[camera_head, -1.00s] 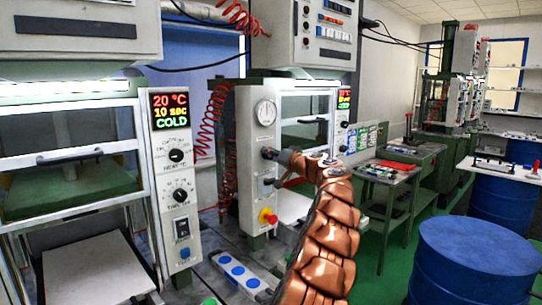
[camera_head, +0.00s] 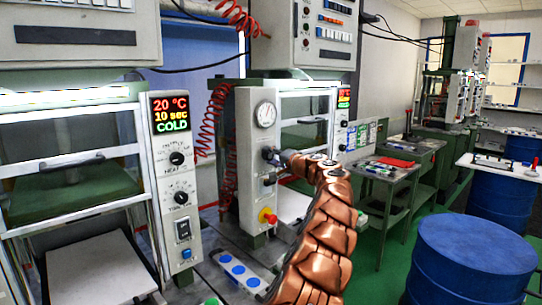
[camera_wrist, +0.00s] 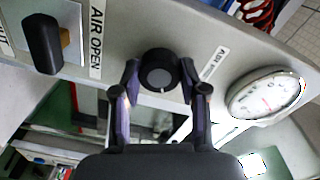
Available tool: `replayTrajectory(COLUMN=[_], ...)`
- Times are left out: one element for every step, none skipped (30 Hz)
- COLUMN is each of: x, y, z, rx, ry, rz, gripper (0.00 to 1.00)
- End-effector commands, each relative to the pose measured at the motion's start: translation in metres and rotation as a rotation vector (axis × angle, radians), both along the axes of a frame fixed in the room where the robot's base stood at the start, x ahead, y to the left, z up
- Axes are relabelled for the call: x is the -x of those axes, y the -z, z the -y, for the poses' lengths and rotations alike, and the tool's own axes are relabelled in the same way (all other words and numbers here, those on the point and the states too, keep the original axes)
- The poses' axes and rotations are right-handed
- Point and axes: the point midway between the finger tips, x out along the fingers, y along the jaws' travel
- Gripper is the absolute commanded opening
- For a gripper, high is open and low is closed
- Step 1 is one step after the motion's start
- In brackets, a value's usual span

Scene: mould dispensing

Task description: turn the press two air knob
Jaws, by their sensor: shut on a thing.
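The air knob (camera_wrist: 158,72) is a round black knob with a white mark on the press's grey panel. In the wrist view it sits beside an "AIR OPEN" label (camera_wrist: 97,38). My gripper (camera_wrist: 159,74) has one finger on each side of the knob and is shut on it. In the head view my gripper (camera_head: 274,157) is at the front panel of press two (camera_head: 246,160), below the round gauge (camera_head: 265,113). The knob is mostly hidden by the gripper there.
A black lever switch (camera_wrist: 42,42) and the gauge (camera_wrist: 265,95) flank the knob in the wrist view. A red button (camera_head: 267,216) is lower on the panel. Press one (camera_head: 172,220) stands left. A blue drum (camera_head: 475,255) is at right, with green floor between.

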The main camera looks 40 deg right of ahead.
Motion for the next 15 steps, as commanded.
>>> replayTrajectory(x=[0.0,0.0001,0.0001,0.0001,0.0001,0.0001,0.0001,0.0001,0.0001,0.0001,0.0001,0.0001,0.0001,0.0,0.0001], y=[-0.0006,-0.0005,-0.0005,-0.0004,-0.0004,-0.0004,-0.0004,-0.0004,-0.0004,-0.0004,-0.0004,-0.0004,-0.0004,-0.0002,-0.0002], z=[0.0,0.0,0.0,0.0,0.0,0.0001,0.0001,0.0001,0.0,0.0,0.0,0.0,0.0,0.0,0.0], rx=[-0.003,-0.004,-0.005,-0.005,-0.005,-0.005,-0.005,-0.004,-0.004,-0.004,-0.004,-0.004,-0.004,-0.004,-0.004], ry=[0.0,0.0,0.0,0.0,0.0,0.0,0.0,0.0,0.001,0.001,0.001,0.0,0.0,0.0,0.0], rz=[0.001,0.001,0.001,0.001,0.001,0.001,0.001,0.001,0.001,0.001,0.001,0.001,0.001,0.001,0.001], gripper=[0.08,0.08,0.08,0.08,0.08,0.08,0.08,0.08,0.08,0.08,0.08,0.47,0.5,0.53,0.57])
